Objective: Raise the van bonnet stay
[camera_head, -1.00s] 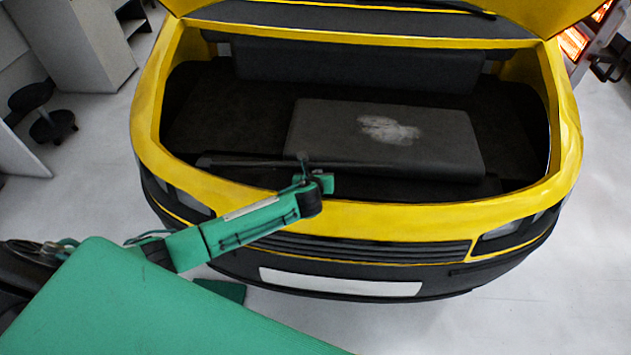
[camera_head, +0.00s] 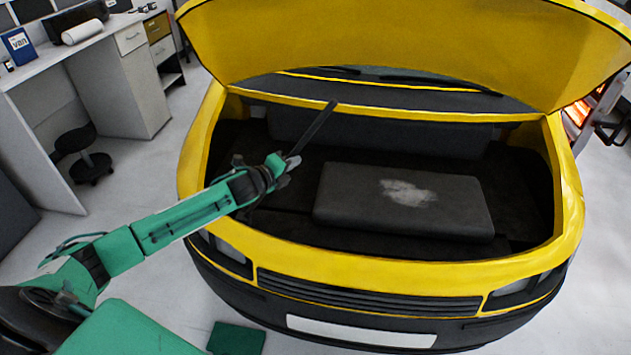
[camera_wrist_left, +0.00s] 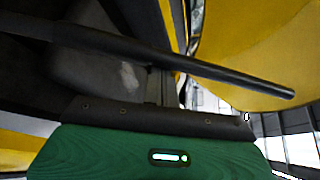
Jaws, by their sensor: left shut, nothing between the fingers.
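The bonnet stay (camera_head: 315,127) is a dark rod in the head view. It slants up and to the right from my left gripper (camera_head: 293,162), over the left part of the open bay. In the left wrist view the stay (camera_wrist_left: 215,69) crosses in front of the gripper, its free end at the right. My left gripper is shut, at or beside the stay's lower visible part; whether it touches the stay I cannot tell. The yellow bonnet (camera_head: 400,45) stands open above, apart from the stay's tip. The stay's foot is hidden. My right gripper is not in view.
A dark grey block with a pale smudge (camera_head: 345,195) fills the bay's middle. A desk (camera_head: 125,95) and a black stool (camera_head: 90,165) stand at the left. Pale floor is clear at the lower right.

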